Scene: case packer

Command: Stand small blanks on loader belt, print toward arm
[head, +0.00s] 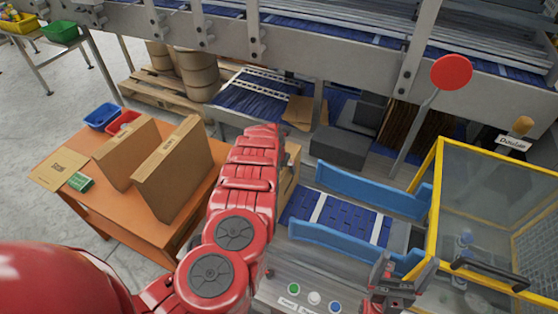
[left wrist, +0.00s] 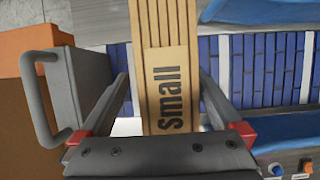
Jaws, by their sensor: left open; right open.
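In the left wrist view, a bundle of tan cardboard blanks (left wrist: 168,95) marked "Small" stands between my left gripper's (left wrist: 162,84) open fingers. Gaps show on both sides of it, and its print faces the wrist. The blue loader belt (left wrist: 255,68) shows to either side of it; its bottom edge is hidden. In the head view the belt (head: 340,217) lies between two blue guide rails (head: 365,187). A tan cardboard edge (head: 291,178) shows beside my left arm, which hides the left gripper. My right gripper (head: 388,284) is open by the front rail, apart from the blanks.
An orange table (head: 110,208) at left holds two large upright cardboard pieces (head: 177,168), a flat sheet, a green card and blue and red bins (head: 102,117). A yellow-framed guard (head: 440,205) stands right of the belt. Push buttons (head: 314,298) sit on the front panel.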

